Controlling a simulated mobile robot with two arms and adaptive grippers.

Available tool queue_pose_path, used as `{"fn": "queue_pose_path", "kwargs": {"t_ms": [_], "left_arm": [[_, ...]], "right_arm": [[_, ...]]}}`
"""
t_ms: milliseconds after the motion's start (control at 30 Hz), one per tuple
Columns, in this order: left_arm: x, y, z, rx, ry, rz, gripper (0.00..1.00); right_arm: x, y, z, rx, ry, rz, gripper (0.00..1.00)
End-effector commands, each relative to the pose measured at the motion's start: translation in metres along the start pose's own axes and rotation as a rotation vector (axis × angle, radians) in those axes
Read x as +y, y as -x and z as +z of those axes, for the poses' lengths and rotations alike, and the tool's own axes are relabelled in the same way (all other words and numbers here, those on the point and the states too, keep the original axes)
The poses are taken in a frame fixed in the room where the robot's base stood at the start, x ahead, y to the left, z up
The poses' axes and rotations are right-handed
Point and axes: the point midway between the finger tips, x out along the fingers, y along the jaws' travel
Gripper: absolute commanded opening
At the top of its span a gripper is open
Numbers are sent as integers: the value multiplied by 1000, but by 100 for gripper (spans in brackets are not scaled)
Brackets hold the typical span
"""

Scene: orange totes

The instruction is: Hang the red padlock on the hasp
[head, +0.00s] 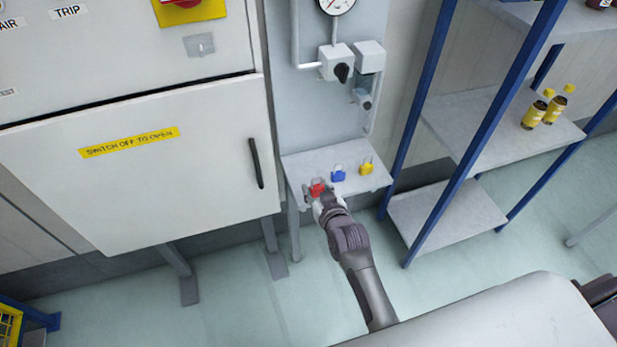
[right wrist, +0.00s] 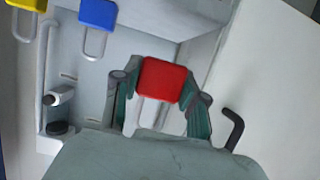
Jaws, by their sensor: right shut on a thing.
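The red padlock (head: 317,187) is at the left end of the small grey shelf (head: 306,164) in the head view. My right gripper (head: 322,196) is shut on it. In the right wrist view the red padlock (right wrist: 163,81) sits between the two fingers of the right gripper (right wrist: 161,88), with its body across the fingertips and its grey shackle toward the palm. I cannot tell whether it still touches the shelf. A small grey metal plate with a slot, which looks like the hasp (head: 199,44), is on the upper cabinet front. My left gripper is not in view.
A blue padlock (head: 338,173) and a yellow padlock (head: 366,166) stand right of the red one. The white cabinet door (head: 140,165) has a black handle (head: 255,163) near the shelf. A blue-framed rack (head: 470,140) stands at right. Gauge and valve boxes are above.

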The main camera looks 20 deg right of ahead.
Motion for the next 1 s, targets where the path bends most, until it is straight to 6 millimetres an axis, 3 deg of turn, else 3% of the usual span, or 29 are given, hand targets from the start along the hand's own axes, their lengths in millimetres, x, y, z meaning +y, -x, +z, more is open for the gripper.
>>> {"fn": "queue_pose_path", "kwargs": {"t_ms": [433,1000], "left_arm": [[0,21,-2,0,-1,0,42],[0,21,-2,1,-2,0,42]], "right_arm": [[-1,33,10,0,0,-1,12],[0,36,12,1,0,0,12]]}}
